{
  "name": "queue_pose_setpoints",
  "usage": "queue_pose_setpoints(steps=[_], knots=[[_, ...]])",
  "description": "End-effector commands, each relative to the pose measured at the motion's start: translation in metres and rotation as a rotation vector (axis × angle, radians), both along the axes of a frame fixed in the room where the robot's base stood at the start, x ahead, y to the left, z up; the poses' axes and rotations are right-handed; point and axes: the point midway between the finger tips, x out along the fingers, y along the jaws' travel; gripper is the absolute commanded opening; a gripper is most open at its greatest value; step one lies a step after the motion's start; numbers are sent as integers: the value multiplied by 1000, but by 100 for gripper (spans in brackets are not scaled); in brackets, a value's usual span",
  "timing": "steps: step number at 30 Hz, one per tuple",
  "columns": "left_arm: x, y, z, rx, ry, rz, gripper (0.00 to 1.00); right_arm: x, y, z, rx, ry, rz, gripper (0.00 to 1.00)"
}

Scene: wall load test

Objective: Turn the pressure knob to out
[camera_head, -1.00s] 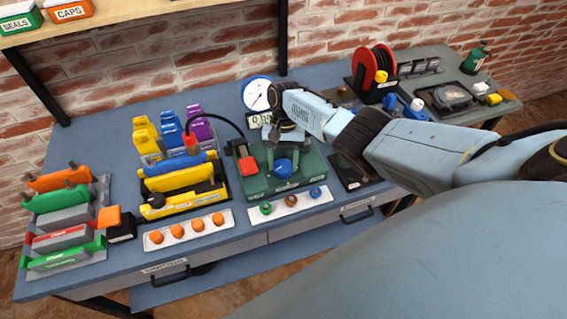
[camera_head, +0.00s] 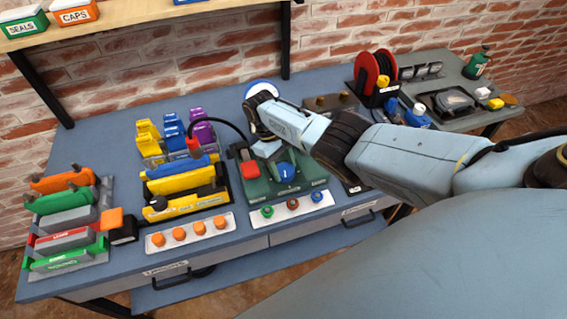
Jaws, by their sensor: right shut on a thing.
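The green test fixture (camera_head: 258,189) stands at the middle of the blue bench. A round blue knob-like part (camera_head: 286,171) with a pale mark faces front on it. No lettering for pressure or out is readable. My right gripper (camera_head: 267,147) is over the back left of the fixture, pointing down, beside and above the blue part. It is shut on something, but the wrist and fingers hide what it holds. The round white gauge (camera_head: 262,86) with a blue rim is behind my wrist, which covers most of its dial. My left gripper is out of view.
A red block (camera_head: 249,168) sits on the fixture's left, with a black hose arching over to a yellow and blue holder (camera_head: 186,185). Small coloured knobs (camera_head: 292,205) line the front strip. A red reel (camera_head: 372,72) stands at the back right.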

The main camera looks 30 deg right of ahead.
Motion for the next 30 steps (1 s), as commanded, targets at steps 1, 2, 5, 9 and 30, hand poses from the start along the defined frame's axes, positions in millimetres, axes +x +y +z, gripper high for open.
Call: queue_pose_setpoints(steps=[1,2,5,9,30], knots=[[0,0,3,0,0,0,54,0,1,1,0,-1,37,29],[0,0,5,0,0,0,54,0,1,1,0,0,60,29],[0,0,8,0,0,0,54,0,2,1,1,-1,121,29],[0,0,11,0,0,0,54,0,2,1,1,-2,188,29],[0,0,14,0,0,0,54,0,2,0,2,-3,265,29]])
